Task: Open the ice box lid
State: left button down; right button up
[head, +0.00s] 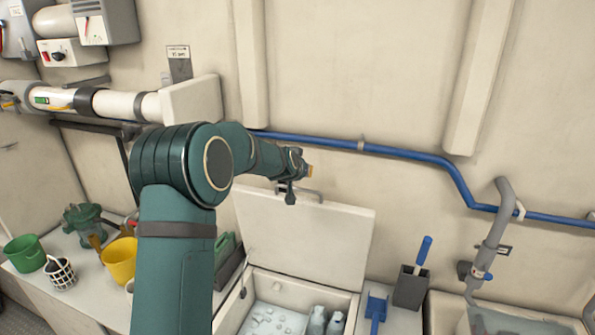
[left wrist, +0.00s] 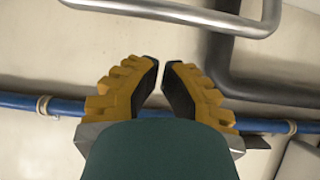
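The white ice box lid (head: 305,238) stands raised and tilted back toward the wall. Its grey bar handle (head: 313,191) is at the top edge and also shows across the top of the left wrist view (left wrist: 185,12). The ice box (head: 232,312) below is open, with ice (head: 272,320) and bottles (head: 318,320) inside. My left gripper (head: 294,190) is beside the handle at the lid's top edge. In the left wrist view its yellow fingers (left wrist: 160,66) have their tips almost together with nothing between them, apart from the bar. My right gripper is not in view.
A blue pipe (head: 415,154) runs along the wall behind the lid. A holder with a blue-handled tool (head: 410,287) and a blue scoop (head: 376,308) are right of the box. Green (head: 24,253) and yellow (head: 119,262) buckets stand left. A grey pipe (head: 490,245) rises at right.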

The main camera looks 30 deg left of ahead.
aim_at(299, 196)
pick_arm(q)
jog(key=shift+s+d+f, duration=0.1)
jog(key=shift+s+f, duration=0.2)
jog(key=shift+f, duration=0.3)
jog(key=shift+s+f, duration=0.25)
jog(key=shift+f, duration=0.35)
jog(key=shift+s+f, duration=0.15)
jog(key=shift+s, duration=0.05)
jog(key=shift+d, duration=0.1)
